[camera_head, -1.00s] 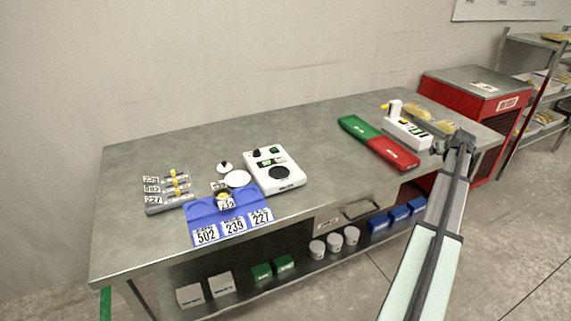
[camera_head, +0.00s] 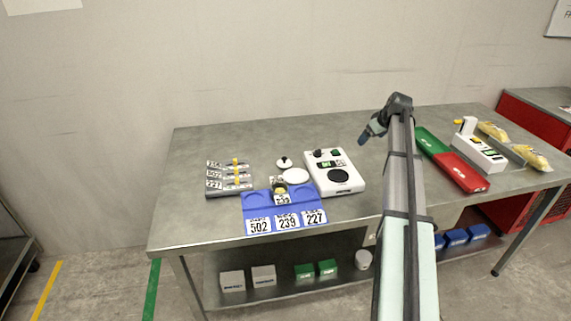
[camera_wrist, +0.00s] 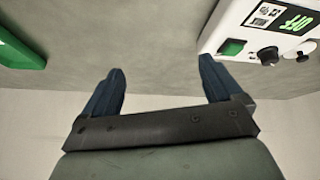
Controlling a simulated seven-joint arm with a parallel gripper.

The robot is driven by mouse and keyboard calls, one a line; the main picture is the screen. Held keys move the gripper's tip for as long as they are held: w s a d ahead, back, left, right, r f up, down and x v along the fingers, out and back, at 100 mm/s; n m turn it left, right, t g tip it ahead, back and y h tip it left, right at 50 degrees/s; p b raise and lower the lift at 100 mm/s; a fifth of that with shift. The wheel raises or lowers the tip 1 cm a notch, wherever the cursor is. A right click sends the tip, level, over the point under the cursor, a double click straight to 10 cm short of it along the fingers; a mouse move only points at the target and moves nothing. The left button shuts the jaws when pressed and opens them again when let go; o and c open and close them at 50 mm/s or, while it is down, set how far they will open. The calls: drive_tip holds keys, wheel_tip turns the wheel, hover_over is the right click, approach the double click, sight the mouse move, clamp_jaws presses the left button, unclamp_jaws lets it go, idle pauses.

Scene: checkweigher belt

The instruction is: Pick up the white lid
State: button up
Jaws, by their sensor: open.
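A small white lid-like piece with a black knob (camera_head: 284,162) lies on the metal table, behind a flat white disc (camera_head: 295,176). I cannot tell for certain which of these two is the white lid. Both lie left of the white scale (camera_head: 345,187) and behind the blue tray (camera_head: 256,201). My gripper (camera_head: 363,138) is above the table, behind and to the right of the scale, well apart from both white pieces. In the wrist view my gripper (camera_wrist: 162,66) has its dark blue fingers spread with nothing between them.
A small dark jar (camera_head: 279,186) with label 239 stands at the blue tray. A grey rack (camera_head: 214,190) with numbered tags is at left. Green (camera_head: 430,141) and red (camera_head: 462,173) trays and a white device (camera_head: 480,153) are at right. Bare table lies behind the scale.

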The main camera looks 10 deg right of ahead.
drive_tip(key=w+a+r+n+g+y, duration=0.1)
drive_tip(key=a+n, duration=0.1)
drive_tip(key=a, duration=0.5)
drive_tip(key=w+a+r+n+y, duration=0.1)
drive_tip(key=w+a, duration=0.1)
drive_tip(key=a, duration=0.6)
drive_tip(key=n+g, duration=0.2)
drive_tip(key=n, duration=0.1)
approach(286, 159)
drive_tip(key=shift+y, duration=0.3)
drive_tip(key=x, duration=0.4)
drive_tip(key=shift+w+f, duration=0.25)
drive_tip(key=shift+w, duration=0.15)
drive_tip(key=shift+x, duration=2.6)
drive_tip(key=shift+s+d+f, duration=0.1)
drive_tip(key=shift+s+d, duration=0.05)
drive_tip(key=c, duration=1.1)
